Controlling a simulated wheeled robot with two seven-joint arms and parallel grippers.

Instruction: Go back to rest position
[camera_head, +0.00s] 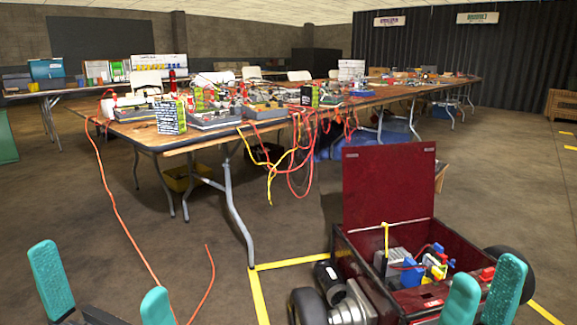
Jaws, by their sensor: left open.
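My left gripper (102,275) is at the lower left of the head view. Its two teal fingers are wide apart, with bare floor showing between them. My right gripper (487,272) is at the lower right, in front of the red cart (388,195). Its teal fingers stand a smaller distance apart, and I see nothing held between them. The cart's lid is up, and coloured parts and a grey block lie inside. The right gripper hides part of the cart's near right side.
A long table (150,135) with boxes, devices and hanging cables stands ahead. An orange cable (117,210) runs from it down to the floor. Yellow tape (258,295) marks the floor beside the cart. A wicker crate (562,105) stands far right. Floor between table and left gripper is mostly clear.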

